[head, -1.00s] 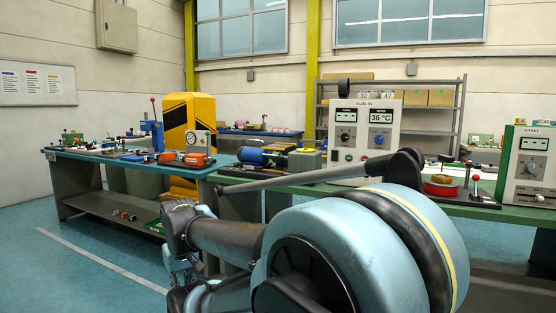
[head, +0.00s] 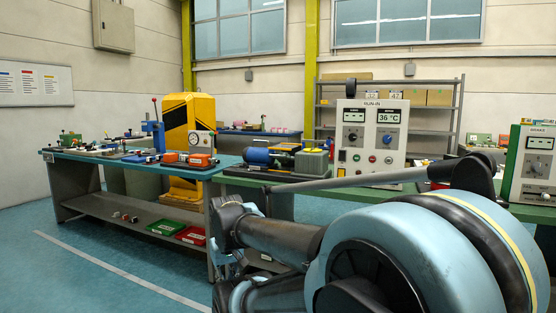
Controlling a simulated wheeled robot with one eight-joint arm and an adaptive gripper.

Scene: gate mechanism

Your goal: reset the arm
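My own arm fills the lower right of the head view, with a large blue joint housing at the front and a dark link reaching left. My gripper (head: 228,290) seems to hang at the lower left end of the arm, in front of the right end of the blue-topped bench. It is small, dark and partly cut off by the arm links and the lower edge, so its fingers cannot be made out. I see nothing clearly held in it.
A blue-topped bench (head: 85,157) with tools stands at left, with green (head: 165,226) and red (head: 192,235) bins on its shelf. A green bench behind my arm carries a blue motor (head: 257,156) and a run-in panel (head: 371,170). Floor at left is free.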

